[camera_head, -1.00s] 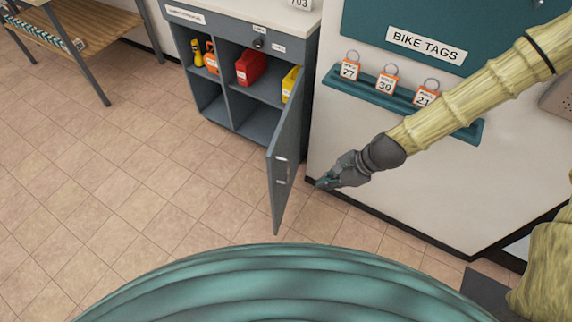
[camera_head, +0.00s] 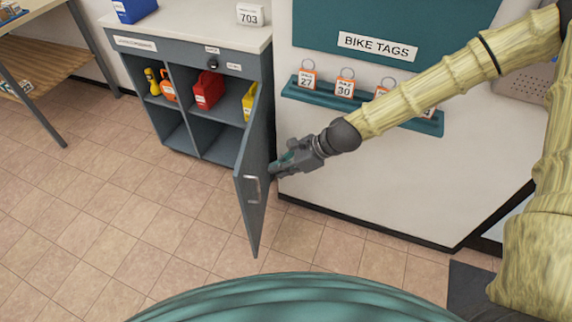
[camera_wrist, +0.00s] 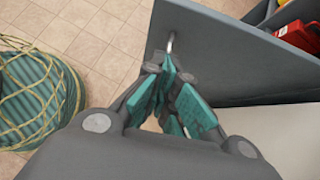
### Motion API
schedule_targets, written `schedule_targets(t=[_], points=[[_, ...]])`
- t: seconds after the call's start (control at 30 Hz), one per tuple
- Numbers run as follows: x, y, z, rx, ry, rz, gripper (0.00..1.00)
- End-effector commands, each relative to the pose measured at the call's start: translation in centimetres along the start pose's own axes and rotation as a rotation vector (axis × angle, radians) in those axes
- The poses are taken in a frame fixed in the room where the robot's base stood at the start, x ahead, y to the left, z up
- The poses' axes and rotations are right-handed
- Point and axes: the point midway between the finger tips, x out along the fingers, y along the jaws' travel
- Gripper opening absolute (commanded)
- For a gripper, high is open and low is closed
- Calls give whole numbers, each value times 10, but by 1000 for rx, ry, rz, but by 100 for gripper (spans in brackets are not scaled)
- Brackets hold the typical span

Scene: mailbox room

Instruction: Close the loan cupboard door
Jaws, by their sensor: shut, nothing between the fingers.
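The grey loan cupboard (camera_head: 190,121) stands against the wall in the head view, its shelves exposed. Its door (camera_head: 252,187) is swung wide open toward me, with a metal handle (camera_head: 252,188) on the face turned to the left. My gripper (camera_head: 275,172) is shut and empty on the right side of the door, close to its outer part. In the wrist view the door (camera_wrist: 235,60) spans the upper right, the handle (camera_wrist: 171,45) shows just beyond the fingertips (camera_wrist: 168,70). I cannot tell whether the fingers touch the door.
The cupboard holds a red container (camera_head: 209,90), a yellow container (camera_head: 249,101) and orange items. A teal rail with bike tags (camera_head: 344,83) is on the wall at right. A wooden-shelved table (camera_head: 40,68) stands at left. The tiled floor in front is clear.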

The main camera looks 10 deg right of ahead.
Motion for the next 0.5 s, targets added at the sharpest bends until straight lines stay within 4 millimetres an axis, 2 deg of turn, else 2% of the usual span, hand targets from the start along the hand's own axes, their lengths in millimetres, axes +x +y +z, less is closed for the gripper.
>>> schedule_targets(t=[0.5], points=[[57,1,0,0,1,2,0]])
